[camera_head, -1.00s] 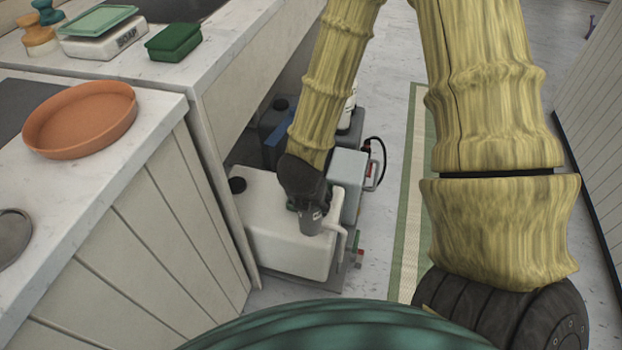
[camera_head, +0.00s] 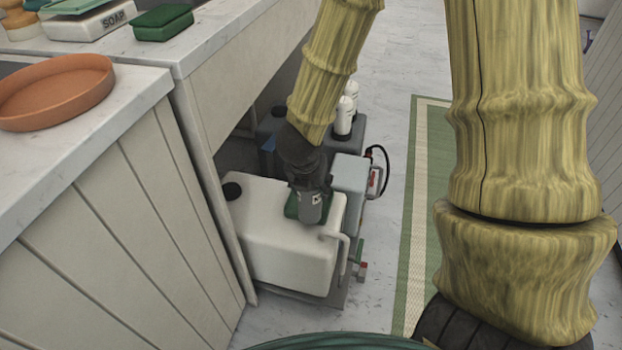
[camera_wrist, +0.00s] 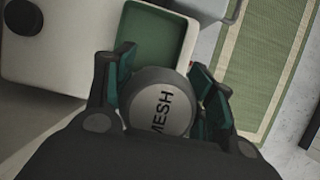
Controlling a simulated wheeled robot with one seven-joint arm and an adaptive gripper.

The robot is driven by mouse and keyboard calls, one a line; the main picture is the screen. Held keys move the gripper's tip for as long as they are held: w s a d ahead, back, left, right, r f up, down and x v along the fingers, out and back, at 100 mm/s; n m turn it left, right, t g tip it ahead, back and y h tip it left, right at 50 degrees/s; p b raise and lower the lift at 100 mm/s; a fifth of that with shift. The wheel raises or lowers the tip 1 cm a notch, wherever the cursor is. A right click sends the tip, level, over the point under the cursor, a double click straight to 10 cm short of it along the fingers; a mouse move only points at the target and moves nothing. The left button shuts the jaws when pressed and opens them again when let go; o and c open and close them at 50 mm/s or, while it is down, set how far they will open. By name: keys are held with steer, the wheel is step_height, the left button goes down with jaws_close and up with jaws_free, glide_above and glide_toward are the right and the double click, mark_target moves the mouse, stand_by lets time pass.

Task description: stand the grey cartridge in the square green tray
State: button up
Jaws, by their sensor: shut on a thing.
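The grey cartridge (camera_head: 311,208) is held in my gripper (camera_head: 309,192), whose fingers are closed around its sides. In the wrist view its round end, marked MESH (camera_wrist: 158,103), faces the camera between the fingertips (camera_wrist: 165,85). A green tray (camera_head: 291,208) lies on top of the white tank (camera_head: 290,255), partly hidden behind the gripper and cartridge. In the wrist view the tray's bare floor (camera_wrist: 148,45) shows just beyond the cartridge. I cannot tell whether the cartridge touches the tray.
A blue-grey box (camera_head: 347,178) and white bottles (camera_head: 343,118) stand beyond the tank. A green mat (camera_head: 428,180) lies on the floor at right.

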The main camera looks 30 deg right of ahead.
steer(key=w+d+f+b, duration=0.2)
steer(key=w+d+f, duration=0.2)
steer(key=w, duration=0.2)
stand_by(0.5)
steer(key=shift+f, duration=0.15)
steer(key=o, duration=1.2)
steer(key=p+v, duration=0.5)
steer(key=v, duration=0.7)
